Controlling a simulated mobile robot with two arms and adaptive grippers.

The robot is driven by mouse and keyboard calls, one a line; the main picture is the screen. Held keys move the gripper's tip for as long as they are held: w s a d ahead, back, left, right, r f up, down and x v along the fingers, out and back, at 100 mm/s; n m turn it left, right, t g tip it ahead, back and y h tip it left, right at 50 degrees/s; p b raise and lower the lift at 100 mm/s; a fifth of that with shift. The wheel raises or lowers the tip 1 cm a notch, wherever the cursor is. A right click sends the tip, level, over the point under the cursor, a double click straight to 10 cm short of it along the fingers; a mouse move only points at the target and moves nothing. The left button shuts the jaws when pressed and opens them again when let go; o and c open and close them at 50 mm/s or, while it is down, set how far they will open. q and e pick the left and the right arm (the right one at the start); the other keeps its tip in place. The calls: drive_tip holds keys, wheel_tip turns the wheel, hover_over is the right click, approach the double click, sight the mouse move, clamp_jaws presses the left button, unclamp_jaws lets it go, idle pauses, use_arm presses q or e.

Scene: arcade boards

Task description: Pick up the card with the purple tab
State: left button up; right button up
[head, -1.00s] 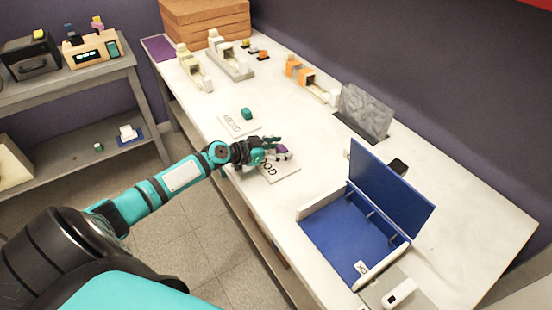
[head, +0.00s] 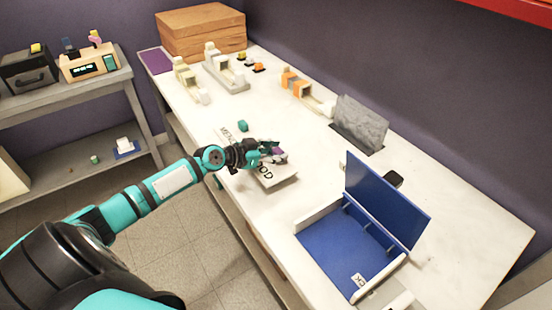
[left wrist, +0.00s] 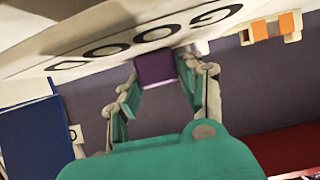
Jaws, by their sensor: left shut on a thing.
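The white card (head: 276,176) with dark lettering, "GOOD" in the left wrist view, has a purple tab (head: 279,152). My left gripper (head: 270,153) is shut on this tab, and its fingers hide part of it in the head view. In the left wrist view the purple tab (left wrist: 155,69) sits between the two fingers, with the card (left wrist: 190,28) spread above it. The card appears raised slightly off the white table (head: 215,115). My right gripper is not in view.
A second lettered card (head: 227,136) with a teal tab (head: 243,126) lies just behind my left gripper. An open blue box (head: 345,245) stands at the front right, and a grey slab (head: 360,122) beyond. White and orange holders stand farther back.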

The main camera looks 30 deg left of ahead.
use_arm(q)
drive_tip(key=s+d+p, duration=0.1)
drive_tip(key=s, duration=0.4)
drive_tip(key=s+d+p, duration=0.1)
drive_tip(key=s+d, duration=0.1)
drive_tip(key=s, duration=0.2)
drive_tip(key=s+d+r+p, duration=0.1)
drive_tip(key=s, duration=0.4)
drive_tip(key=shift+s+d, duration=0.3)
drive_tip(key=shift+d, duration=0.1)
drive_tip(key=shift+s, duration=0.2)
drive_tip(key=shift+d, duration=0.1)
drive_tip(key=shift+s, duration=0.15)
